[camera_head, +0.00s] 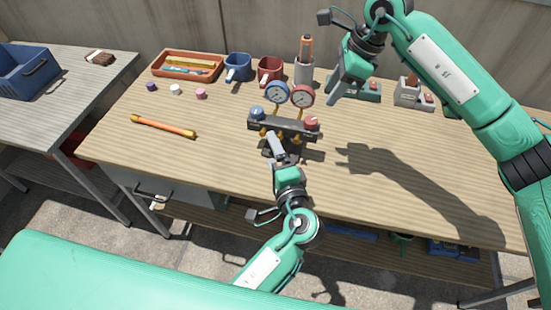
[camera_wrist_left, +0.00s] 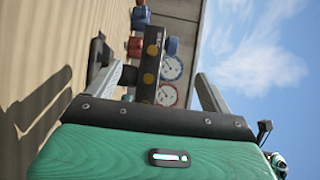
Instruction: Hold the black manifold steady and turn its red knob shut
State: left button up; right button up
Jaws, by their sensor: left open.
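The black manifold (camera_head: 284,127) stands upright on the wooden bench. It has a blue knob (camera_head: 257,112) at its left, a red knob (camera_head: 311,123) at its right, brass fittings in front and two round gauges above, one blue (camera_head: 278,92) and one red (camera_head: 302,96). My left gripper (camera_head: 273,143) is open at the manifold's front side. In the left wrist view, the manifold body (camera_wrist_left: 151,65) shows between its fingers; I cannot tell whether they touch it. My right gripper (camera_head: 341,84) is above the bench, behind and right of the red knob, apart from it; its jaw opening is unclear.
An orange tray (camera_head: 187,67), blue mug (camera_head: 238,67), red mug (camera_head: 270,71) and grey tool holder (camera_head: 304,72) stand along the back. An orange bar (camera_head: 163,126) lies at left. Grey blocks (camera_head: 410,93) stand at back right.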

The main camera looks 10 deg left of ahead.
aim_at(260, 125)
pick_arm(q)
jog(key=x, duration=1.2)
jog(key=shift+w+a, duration=0.15)
